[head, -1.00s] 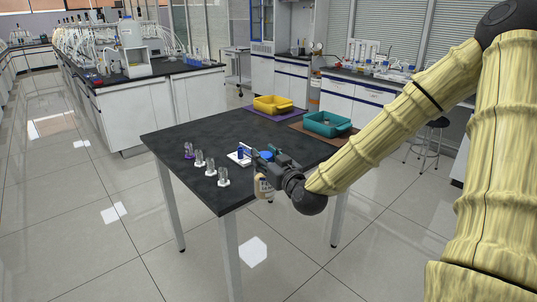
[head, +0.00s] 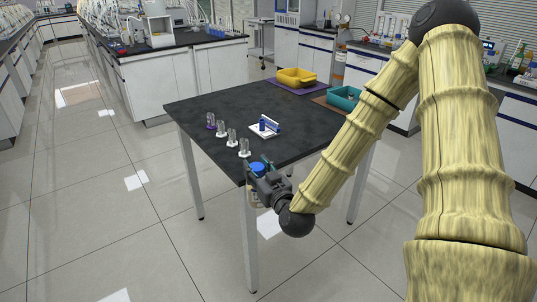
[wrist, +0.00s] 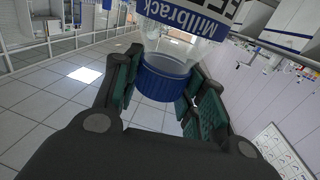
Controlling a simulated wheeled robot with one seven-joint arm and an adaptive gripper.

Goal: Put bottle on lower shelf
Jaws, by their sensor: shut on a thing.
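My gripper (head: 257,180) is shut on a bottle (head: 251,195) with a blue cap, beside the front corner of the dark table in the head view. The gripper hides part of the bottle. In the wrist view my gripper (wrist: 160,92) has its green-padded fingers on either side of the bottle near its blue cap (wrist: 163,80). The bottle's clear body and printed label (wrist: 185,18) extend toward the top edge of the picture. I cannot make out a lower shelf in either view.
The dark table (head: 205,105) bears several small clear vessels on its left side, a white holder with blue items (head: 266,127), a yellow bin (head: 296,77) and a teal bin (head: 343,97). A long bench (head: 130,90) stands behind left. Open tiled floor lies left and in front.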

